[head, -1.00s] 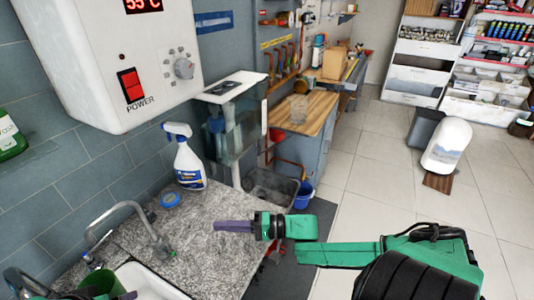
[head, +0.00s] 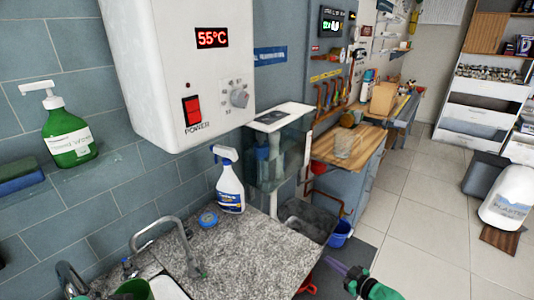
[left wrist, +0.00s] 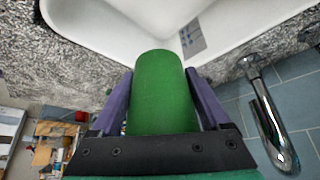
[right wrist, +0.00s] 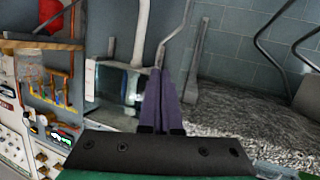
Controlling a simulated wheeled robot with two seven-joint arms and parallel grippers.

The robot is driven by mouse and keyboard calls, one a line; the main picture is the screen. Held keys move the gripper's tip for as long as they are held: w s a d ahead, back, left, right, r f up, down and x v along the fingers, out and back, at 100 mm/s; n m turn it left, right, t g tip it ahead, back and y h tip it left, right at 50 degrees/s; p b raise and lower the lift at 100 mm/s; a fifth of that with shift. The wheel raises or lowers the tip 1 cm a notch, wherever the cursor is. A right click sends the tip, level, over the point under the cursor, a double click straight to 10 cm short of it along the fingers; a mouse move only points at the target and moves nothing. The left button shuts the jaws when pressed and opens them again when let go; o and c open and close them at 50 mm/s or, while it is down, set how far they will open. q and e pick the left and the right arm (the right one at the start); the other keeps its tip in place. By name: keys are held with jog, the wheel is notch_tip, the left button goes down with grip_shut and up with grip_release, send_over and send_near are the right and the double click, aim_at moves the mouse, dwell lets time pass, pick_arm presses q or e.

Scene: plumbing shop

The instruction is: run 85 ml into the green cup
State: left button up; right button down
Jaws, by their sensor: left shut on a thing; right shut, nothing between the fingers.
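The green cup (head: 135,289) shows at the bottom left of the head view, cut off by the picture's lower edge, by the sink. In the left wrist view the cup (left wrist: 160,92) sits between the purple fingers of my left gripper (left wrist: 161,103), which is shut on it. The cup's inside and any fill level are hidden. A curved chrome tap (head: 160,222) rises beside the sink; it also shows right of the cup in the left wrist view (left wrist: 268,110). No water stream is visible. My right gripper (head: 336,264) is shut and empty, right of the counter.
A white heater (head: 150,90) reading 55°C hangs above the granite counter (head: 245,255). A spray bottle (head: 230,185) and a blue tape roll (head: 208,219) stand on the counter. A green soap bottle (head: 68,140) is at left. Open tiled floor (head: 420,220) lies at right.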

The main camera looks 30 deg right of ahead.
aim_at(128, 288)
jog(key=s+a+f+g+h, duration=0.1)
jog(key=s+a+f+g, duration=0.2)
jog(key=s+f, duration=0.45)
jog(key=s+a+f+g+h, duration=0.1)
jog(key=s+a+f+g, duration=0.3)
jog(key=f, duration=0.7)
pick_arm(q)
jog(key=shift+a, duration=0.1)
jog(key=shift+r, duration=3)
pick_arm(e)
jog(key=s+a+f+g, duration=0.3)
jog(key=s+a+f, duration=0.2)
jog(key=s+a, duration=0.2)
jog(key=s+a+f+g+y, duration=0.1)
jog(key=s+a+f+g, duration=0.3)
jog(key=s, duration=0.7)
jog(key=shift+a+f, duration=0.45)
jog(key=shift+a, duration=0.95)
